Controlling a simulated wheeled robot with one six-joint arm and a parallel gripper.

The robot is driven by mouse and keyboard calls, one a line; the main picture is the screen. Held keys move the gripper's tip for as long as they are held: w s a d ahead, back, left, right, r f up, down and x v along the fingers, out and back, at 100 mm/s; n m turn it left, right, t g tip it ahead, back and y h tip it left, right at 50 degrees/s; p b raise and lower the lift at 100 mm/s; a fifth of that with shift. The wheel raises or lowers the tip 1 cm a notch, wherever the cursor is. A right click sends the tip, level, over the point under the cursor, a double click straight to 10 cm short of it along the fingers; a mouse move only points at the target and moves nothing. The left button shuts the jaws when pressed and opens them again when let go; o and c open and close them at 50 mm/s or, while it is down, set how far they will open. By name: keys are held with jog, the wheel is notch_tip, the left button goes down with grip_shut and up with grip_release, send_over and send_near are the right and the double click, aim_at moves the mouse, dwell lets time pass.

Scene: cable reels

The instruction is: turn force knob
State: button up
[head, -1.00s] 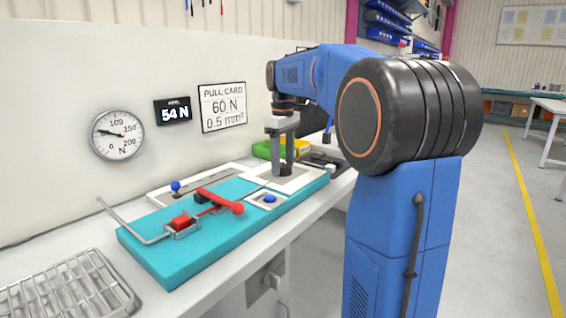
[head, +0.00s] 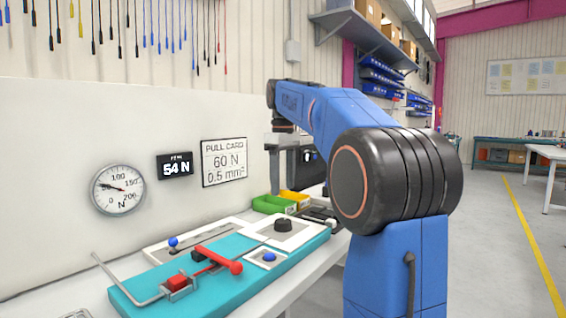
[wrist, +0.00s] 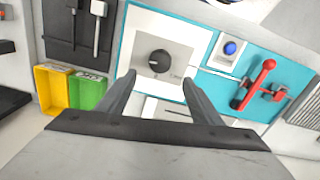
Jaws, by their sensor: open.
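The black round force knob (head: 282,225) sits on a white plate at the far right end of the teal board (head: 215,275). It also shows in the wrist view (wrist: 159,61), with a pale pointer mark. My gripper (wrist: 158,80) is open and empty. In the head view my gripper (head: 275,190) hangs above the knob, clear of it. The display (head: 175,166) reads 54 N. The pull card (head: 223,162) says 60 N, 0.5 mm². The round gauge (head: 118,189) has its needle toward the left.
A red lever (head: 220,260) and blue buttons stand on the board left of the knob. Green (head: 272,205) and yellow (head: 294,197) bins and a dark tool panel lie beyond it. A wall stands close behind the bench.

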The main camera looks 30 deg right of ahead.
notch_tip(320, 180, up, 6)
jog(key=shift+r, duration=0.15)
dwell(0.6)
